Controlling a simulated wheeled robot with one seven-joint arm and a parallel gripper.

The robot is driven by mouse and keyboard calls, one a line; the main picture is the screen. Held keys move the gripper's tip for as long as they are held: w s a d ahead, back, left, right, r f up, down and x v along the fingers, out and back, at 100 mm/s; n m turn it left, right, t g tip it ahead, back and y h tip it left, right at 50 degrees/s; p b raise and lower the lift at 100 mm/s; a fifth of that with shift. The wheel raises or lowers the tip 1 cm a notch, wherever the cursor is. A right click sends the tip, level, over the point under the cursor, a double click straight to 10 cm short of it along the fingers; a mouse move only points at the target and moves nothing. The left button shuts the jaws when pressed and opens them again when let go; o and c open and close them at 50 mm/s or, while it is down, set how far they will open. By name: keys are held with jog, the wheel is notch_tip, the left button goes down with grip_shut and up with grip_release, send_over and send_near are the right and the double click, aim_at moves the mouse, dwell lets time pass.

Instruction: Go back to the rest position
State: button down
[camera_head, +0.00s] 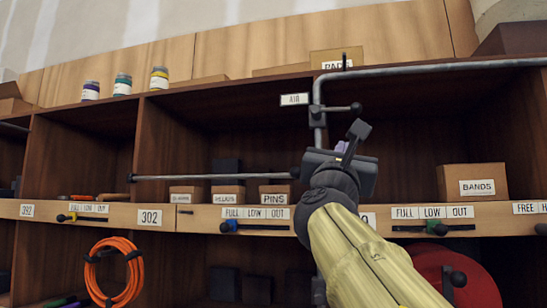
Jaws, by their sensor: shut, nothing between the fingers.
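My gripper (357,133) is at the middle of the view, in front of the shelf, at the end of my yellow-sleeved arm. It is shut and empty. A grey pipe (440,67) runs along the shelf's top edge from the right and bends down left of the gripper. A black-handled fitting (335,109) sits on its downward part, just above and left of the gripper. My gripper and arm hide the pipe's lower part. I cannot tell how near the gripper is to the pipe.
A thin grey rod (215,177) crosses the bay left of the gripper. A BANDS box (473,182) stands right, PINS boxes (274,194) left. Slider knobs (228,226) stick out from the front ledge (190,217). An orange coil (115,270) hangs below left.

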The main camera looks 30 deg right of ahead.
jog(key=w+a+f+m+g+y, duration=0.1)
jog(key=w+f+m+y, duration=0.15)
jog(key=w+f, duration=0.55)
jog(key=w+f+m+g+y, duration=0.1)
jog(key=w+f+m+y, duration=0.2)
jog(key=f, duration=1)
jog(key=w+a+f+m+g+y, duration=0.1)
jog(key=a+f+m+y, duration=0.15)
jog(key=f, duration=0.75)
jog(key=w+a+f+m+g+y, duration=0.1)
jog(key=w+a+f+g+y, duration=0.2)
jog(key=f, duration=0.6)
jog(key=s+a+f+m+g+y, duration=0.25)
jog(key=s+a+f+m, duration=0.3)
jog(key=f, duration=0.45)
jog(key=s+a+f+m+g+y, duration=0.2)
jog(key=s+a+f+m+y, duration=0.25)
jog(key=f, duration=0.55)
jog(key=s+a+f+m+g+y, duration=0.15)
jog(key=s+a+f+m, duration=0.25)
jog(key=s+a+f, duration=0.45)
notch_tip(320, 180, up, 21)
jog(key=w+d+p, duration=0.1)
jog(key=d+p, duration=0.1)
jog(key=p, duration=2)
jog(key=shift+w+g, duration=0.25)
jog(key=shift+g, duration=0.15)
jog(key=shift+s+d+f, duration=0.1)
jog(key=shift+s, duration=0.05)
